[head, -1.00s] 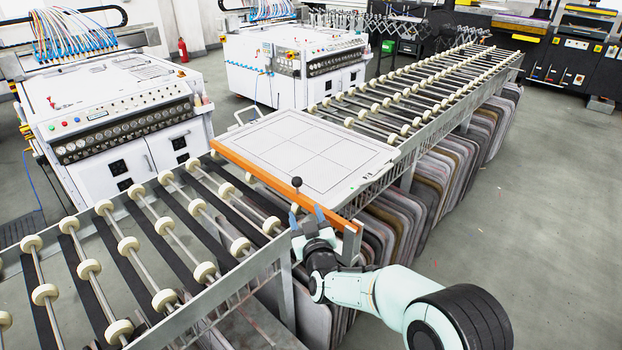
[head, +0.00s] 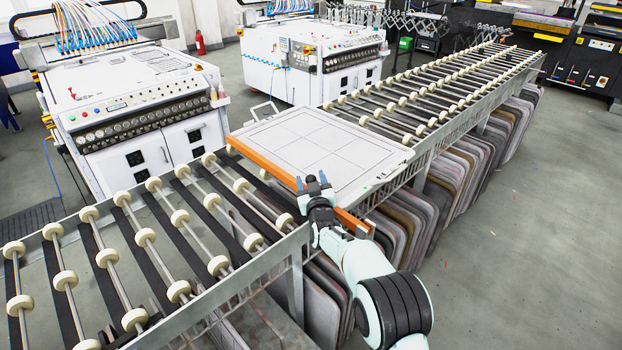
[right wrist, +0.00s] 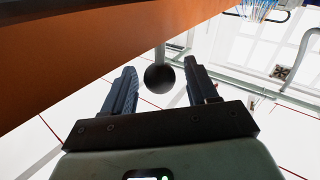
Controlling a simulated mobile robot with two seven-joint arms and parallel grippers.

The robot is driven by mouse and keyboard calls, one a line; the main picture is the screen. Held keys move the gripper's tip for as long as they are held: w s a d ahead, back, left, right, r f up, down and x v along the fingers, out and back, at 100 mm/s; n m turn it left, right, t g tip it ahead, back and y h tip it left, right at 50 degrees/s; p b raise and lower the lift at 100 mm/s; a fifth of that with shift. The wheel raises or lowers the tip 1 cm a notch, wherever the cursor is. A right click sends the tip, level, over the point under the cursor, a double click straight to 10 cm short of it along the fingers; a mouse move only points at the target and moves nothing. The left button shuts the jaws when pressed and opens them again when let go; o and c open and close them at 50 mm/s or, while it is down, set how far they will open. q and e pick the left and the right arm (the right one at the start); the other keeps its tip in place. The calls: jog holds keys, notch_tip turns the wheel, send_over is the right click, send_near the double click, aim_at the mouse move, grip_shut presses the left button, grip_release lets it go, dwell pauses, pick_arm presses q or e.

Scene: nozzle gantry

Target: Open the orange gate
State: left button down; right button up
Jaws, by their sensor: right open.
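The orange gate (head: 262,159) is a long bar across the roller conveyor, along the near edge of the white panel (head: 318,150). In the right wrist view the gate (right wrist: 90,55) fills the upper left. A black ball knob (right wrist: 159,77) on a thin grey stem stands beside it, between the fingers of my right gripper (right wrist: 161,88). The fingers are open and apart from the knob. In the head view my right gripper (head: 313,181) is over the gate and hides the knob and part of the bar. My left gripper is not in view.
Roller conveyor sections lie at the near left (head: 140,235) and far right (head: 440,90). Several rounded boards (head: 450,185) stand upright under the conveyor. White machines (head: 145,125) stand behind it. The floor (head: 520,240) at the right is clear.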

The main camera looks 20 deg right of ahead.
jog(key=shift+w+d, duration=0.1)
jog(key=shift+w, duration=0.25)
